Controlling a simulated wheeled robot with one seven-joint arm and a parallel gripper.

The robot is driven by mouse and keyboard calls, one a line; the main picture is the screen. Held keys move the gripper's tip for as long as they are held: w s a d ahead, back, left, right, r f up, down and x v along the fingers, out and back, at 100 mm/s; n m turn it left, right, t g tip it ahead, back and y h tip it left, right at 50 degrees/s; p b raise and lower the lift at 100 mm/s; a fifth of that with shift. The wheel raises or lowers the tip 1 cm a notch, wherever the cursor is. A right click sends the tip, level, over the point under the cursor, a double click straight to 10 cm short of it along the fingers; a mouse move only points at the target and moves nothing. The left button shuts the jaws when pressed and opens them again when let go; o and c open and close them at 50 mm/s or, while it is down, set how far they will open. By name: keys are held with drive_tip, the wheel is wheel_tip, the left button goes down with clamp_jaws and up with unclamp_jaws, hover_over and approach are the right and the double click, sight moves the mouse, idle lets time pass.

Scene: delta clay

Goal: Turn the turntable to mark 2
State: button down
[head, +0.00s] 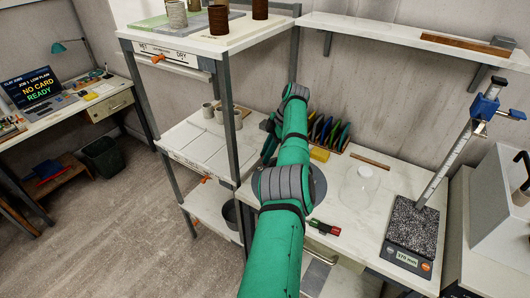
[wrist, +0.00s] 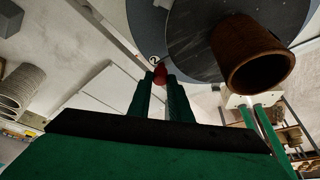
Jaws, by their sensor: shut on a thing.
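The turntable is a dark round disc (wrist: 200,55) over a grey ring (wrist: 146,22) at the top of the wrist view. A red knob (wrist: 160,71) sits at its edge, close beside a white label with the mark 2 (wrist: 154,60). My gripper (wrist: 160,82) has its two green fingers shut on the red knob. A brown clay pot (wrist: 246,58) stands on the disc, to the right of the knob in the picture. In the head view my arm hides most of the turntable; a grey part (head: 319,183) shows to its right. My fingertips are hidden there.
A red and green tool (head: 324,228) lies near the front edge. A shelf unit (head: 236,120) with pots stands to the left.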

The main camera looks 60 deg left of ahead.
drive_tip(key=shift+d, duration=0.15)
idle(0.3)
drive_tip(key=shift+s, duration=0.1)
drive_tip(key=c, duration=1.6)
unclamp_jaws()
drive_tip(key=shift+c, duration=0.2)
drive_tip(key=shift+r, duration=0.1)
